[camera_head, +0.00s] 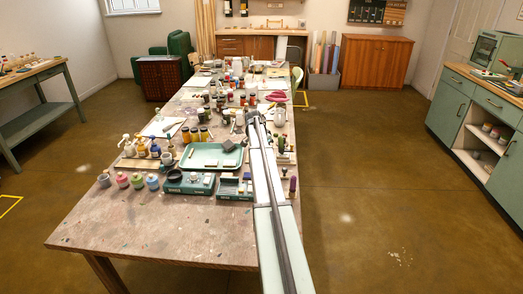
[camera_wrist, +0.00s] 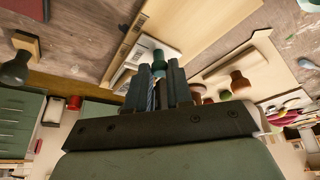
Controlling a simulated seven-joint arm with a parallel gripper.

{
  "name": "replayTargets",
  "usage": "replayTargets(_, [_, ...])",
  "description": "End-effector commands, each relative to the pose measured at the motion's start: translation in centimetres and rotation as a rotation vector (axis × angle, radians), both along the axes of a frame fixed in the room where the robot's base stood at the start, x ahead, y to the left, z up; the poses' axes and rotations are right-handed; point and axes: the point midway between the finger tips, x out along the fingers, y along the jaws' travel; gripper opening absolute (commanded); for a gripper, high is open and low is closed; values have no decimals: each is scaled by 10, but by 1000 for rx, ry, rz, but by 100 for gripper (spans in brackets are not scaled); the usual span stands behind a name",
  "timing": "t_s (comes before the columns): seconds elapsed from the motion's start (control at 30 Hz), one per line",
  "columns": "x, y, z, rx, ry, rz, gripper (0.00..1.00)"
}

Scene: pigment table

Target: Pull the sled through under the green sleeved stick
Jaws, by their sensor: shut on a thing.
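My gripper (camera_wrist: 157,82) shows in the wrist view with its dark fingers close together. A small teal-blue piece (camera_wrist: 159,66) shows between and just past the fingers, and my gripper is shut on it. The fingers hide most of it, so I cannot tell whether it is part of the sled. In the head view my arm reaches over the right side of the table and its end (camera_head: 254,118) is too small to read. I cannot pick out the sled or the green sleeved stick with certainty in either view.
The long table (camera_head: 150,235) is crowded beyond its bare near end. A teal tray (camera_head: 186,163) and teal boxes (camera_head: 188,184) stand left of my arm, a purple bottle (camera_head: 292,186) right of it.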

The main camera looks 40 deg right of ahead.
Motion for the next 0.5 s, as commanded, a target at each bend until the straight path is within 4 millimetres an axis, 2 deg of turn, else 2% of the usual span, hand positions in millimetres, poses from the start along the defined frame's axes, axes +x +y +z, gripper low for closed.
replayTargets(0.1, [-9,-8,0,1,0,-2,0])
replayTargets(0.4, [-10,-10,0,1,0,-1,0])
replayTargets(0.43, [-10,-10,0,1,-1,-1,22])
replayTargets(0.5, [-9,-10,0,0,0,-1,28])
